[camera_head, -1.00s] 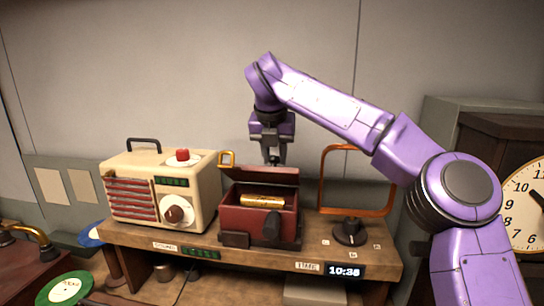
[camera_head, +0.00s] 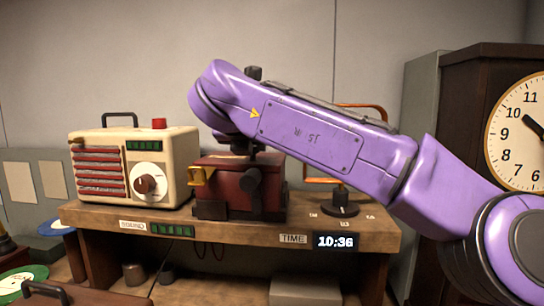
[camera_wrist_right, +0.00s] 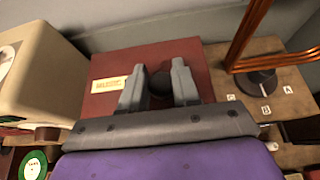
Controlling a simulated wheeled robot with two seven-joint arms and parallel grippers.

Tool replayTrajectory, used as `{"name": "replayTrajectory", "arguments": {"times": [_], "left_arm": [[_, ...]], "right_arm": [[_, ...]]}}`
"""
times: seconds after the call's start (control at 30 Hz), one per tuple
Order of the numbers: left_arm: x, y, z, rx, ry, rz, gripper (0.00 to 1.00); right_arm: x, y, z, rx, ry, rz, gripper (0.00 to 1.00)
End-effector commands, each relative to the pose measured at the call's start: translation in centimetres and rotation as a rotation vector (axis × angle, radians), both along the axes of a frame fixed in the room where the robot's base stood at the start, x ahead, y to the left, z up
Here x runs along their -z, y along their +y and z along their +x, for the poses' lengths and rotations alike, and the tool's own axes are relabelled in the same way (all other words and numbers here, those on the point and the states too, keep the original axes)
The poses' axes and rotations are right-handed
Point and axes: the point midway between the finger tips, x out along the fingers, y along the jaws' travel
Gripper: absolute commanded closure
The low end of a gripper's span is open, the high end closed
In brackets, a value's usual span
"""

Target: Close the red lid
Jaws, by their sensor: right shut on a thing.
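The red box (camera_head: 226,198) stands on the wooden shelf. Its red lid (camera_head: 222,161) lies flat over the box, and the inside is hidden. In the right wrist view the lid (camera_wrist_right: 196,60) fills the middle, with a cream label and a dark round knob (camera_wrist_right: 160,82). My right gripper (camera_wrist_right: 158,80) is over the lid from above, its two fingers on either side of the knob, shut on it. In the head view my purple right arm hides most of this gripper and part of the lid. My left gripper is not in view.
A cream radio (camera_head: 140,165) stands close to the left of the box. An orange frame on a dark base (camera_head: 340,205) stands to the right. A large clock (camera_head: 515,130) is at the far right. The shelf's front strip (camera_head: 255,232) is clear.

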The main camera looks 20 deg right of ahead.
Motion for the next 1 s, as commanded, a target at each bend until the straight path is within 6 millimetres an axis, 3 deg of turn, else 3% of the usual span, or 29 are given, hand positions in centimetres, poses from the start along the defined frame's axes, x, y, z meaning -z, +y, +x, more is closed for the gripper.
{"name": "replayTrajectory", "arguments": {"times": [0.03,0.2,0.7,0.73,0.77,0.8,1.0], "left_arm": [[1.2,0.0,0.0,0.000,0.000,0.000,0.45],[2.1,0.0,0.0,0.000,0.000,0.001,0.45],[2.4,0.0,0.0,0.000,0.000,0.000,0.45],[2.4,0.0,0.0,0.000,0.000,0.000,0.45],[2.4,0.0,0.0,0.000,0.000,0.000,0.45],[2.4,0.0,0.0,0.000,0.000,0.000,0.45],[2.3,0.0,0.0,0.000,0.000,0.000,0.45]], "right_arm": [[0.8,0.5,-0.2,-0.008,-0.014,-0.007,1.00],[1.2,0.9,-0.3,-0.013,-0.047,-0.022,1.00],[1.7,0.9,-0.2,-0.009,-0.047,-0.029,1.00],[1.7,0.9,-0.2,-0.010,-0.048,-0.030,0.59],[1.7,0.9,-0.3,-0.010,-0.048,-0.030,0.49],[1.6,0.9,-0.3,-0.009,-0.050,-0.030,0.45],[1.2,0.9,-0.3,-0.011,-0.057,-0.029,0.45]]}}
